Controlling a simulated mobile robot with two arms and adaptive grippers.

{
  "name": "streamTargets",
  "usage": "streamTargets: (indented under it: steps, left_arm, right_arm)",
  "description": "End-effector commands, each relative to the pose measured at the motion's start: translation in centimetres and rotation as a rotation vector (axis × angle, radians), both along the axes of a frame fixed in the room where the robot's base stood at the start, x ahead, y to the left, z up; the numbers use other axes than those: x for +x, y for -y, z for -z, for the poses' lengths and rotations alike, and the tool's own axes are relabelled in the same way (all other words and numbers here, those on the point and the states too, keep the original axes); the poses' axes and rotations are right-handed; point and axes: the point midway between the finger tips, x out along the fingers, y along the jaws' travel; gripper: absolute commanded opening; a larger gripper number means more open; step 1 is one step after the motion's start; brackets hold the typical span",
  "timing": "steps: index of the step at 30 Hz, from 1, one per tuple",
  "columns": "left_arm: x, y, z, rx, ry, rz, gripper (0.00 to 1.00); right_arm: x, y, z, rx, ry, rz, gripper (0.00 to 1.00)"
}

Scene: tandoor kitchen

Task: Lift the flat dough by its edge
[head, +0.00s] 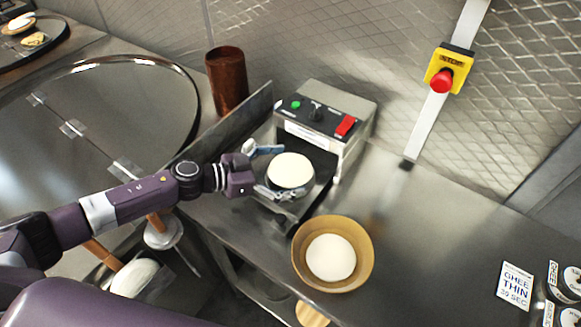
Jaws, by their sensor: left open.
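A pale, round flat dough (291,170) lies on the dark plate of a small press-like machine (352,107) with a grey control box. My left gripper (275,172) comes in from the left and is open. Its two fingers spread to either side of the dough's left part, one at its upper left and one along its lower left. I cannot tell whether the fingers touch the dough or are above it. A second pale round dough (331,257) sits in a tan bowl (301,273) in front of the machine. My right gripper is not in view.
A brown cylindrical container (227,80) stands behind a low metal guard. A large round metal lid or top (90,125) fills the left. A red stop button (442,80) is on the wall.

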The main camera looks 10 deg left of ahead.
Motion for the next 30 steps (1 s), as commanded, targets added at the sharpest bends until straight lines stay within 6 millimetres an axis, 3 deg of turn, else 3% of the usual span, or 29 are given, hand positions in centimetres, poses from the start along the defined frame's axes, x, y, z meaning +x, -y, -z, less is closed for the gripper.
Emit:
streamTargets:
  steps: [3, 10, 23, 30]
  left_arm:
    - [0.0, 0.0, 0.0, 0.000, 0.000, 0.000, 1.00]
    - [0.0, 0.0, 0.0, 0.000, 0.000, 0.000, 0.76]
    - [0.0, -0.1, -0.4, 0.001, 0.001, 0.000, 0.75]
    - [0.0, -0.1, -3.3, 0.002, 0.005, 0.002, 0.75]
  right_arm:
    - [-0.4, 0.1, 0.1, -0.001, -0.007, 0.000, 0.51]
    - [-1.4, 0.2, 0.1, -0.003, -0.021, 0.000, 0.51]
    - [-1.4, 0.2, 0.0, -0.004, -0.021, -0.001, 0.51]
    - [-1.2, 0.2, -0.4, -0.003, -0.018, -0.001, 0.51]
